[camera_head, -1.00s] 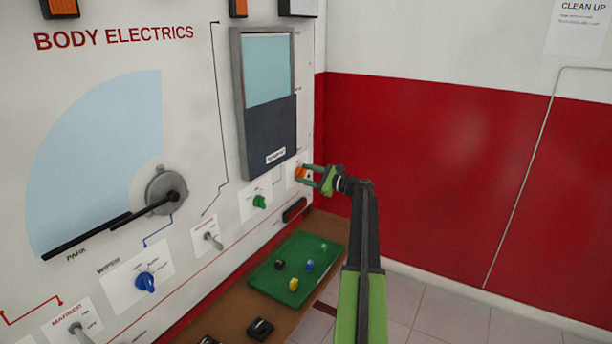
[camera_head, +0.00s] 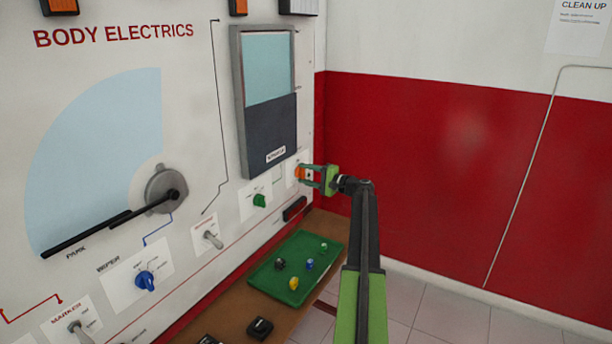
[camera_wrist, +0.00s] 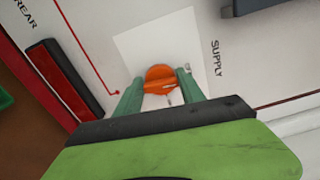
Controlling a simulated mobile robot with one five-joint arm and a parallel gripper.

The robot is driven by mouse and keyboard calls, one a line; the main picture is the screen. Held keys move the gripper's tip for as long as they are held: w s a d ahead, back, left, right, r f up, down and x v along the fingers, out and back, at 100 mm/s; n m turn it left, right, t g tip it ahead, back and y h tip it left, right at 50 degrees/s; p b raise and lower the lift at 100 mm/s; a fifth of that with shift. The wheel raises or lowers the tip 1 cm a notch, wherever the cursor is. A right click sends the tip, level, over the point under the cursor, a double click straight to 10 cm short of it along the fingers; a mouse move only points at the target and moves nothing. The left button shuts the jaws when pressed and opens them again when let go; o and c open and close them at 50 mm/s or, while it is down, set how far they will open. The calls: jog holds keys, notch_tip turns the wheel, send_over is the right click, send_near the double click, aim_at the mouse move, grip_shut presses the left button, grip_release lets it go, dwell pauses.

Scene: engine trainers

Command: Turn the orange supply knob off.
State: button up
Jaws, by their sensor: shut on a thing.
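The orange supply knob (camera_head: 299,172) is on a white plate at the right end of the panel. In the wrist view the knob (camera_wrist: 160,76) sits between the green fingers, with the word SUPPLY printed to the right of its plate (camera_wrist: 185,32). My gripper (camera_head: 306,174) reaches the knob from the right and is shut on it; it also shows in the wrist view (camera_wrist: 160,88). A pale mark shows on the knob's lower face. The lettering around the knob is mostly hidden or too small to read.
A green knob (camera_head: 259,200), a toggle switch (camera_head: 212,240) and a blue knob (camera_head: 146,281) are on the panel to the left. A green tray (camera_head: 263,273) with small coloured parts lies on the shelf below. A red wall stands to the right.

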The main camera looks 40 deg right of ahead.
jog(key=shift+n, duration=0.5)
jog(key=o, duration=1.4)
jog(key=shift+c, duration=0.2)
jog(key=v, duration=1.7)
jog(key=shift+s, duration=0.2)
jog(key=shift+f, duration=0.1)
